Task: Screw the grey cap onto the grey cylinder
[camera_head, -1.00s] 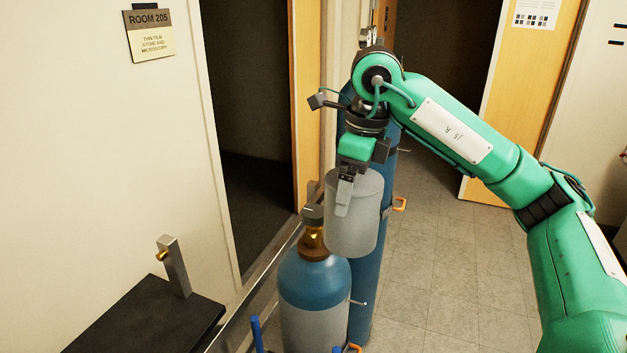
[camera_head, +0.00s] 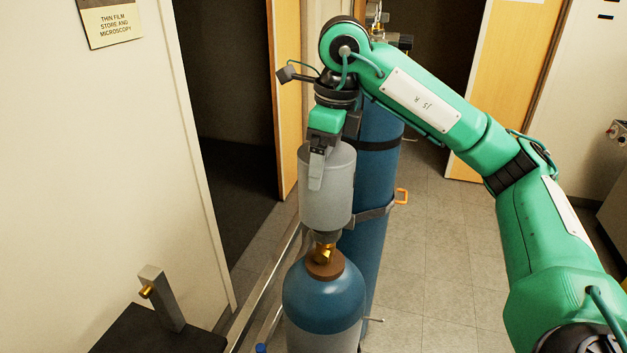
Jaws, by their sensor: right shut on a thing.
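The grey cap (camera_head: 326,200) is a smooth, closed-topped cup, held upright by my right gripper (camera_head: 318,165). One finger lies down the cap's near side; the other finger is hidden. The grey cylinder (camera_head: 325,339) stands upright below, with a blue shoulder, a brown neck ring and a brass valve (camera_head: 326,253). The cap is directly above the valve in the picture, with its lower rim at the valve's dark top. The brass and the neck remain exposed. I cannot tell whether the rim touches the valve. My left gripper is not in view.
A taller blue cylinder (camera_head: 376,175) stands close behind, strapped with a grey band and an orange-handled buckle (camera_head: 401,196). A dark bench (camera_head: 160,335) with a metal post (camera_head: 163,298) is at lower left. The tiled floor at right is clear.

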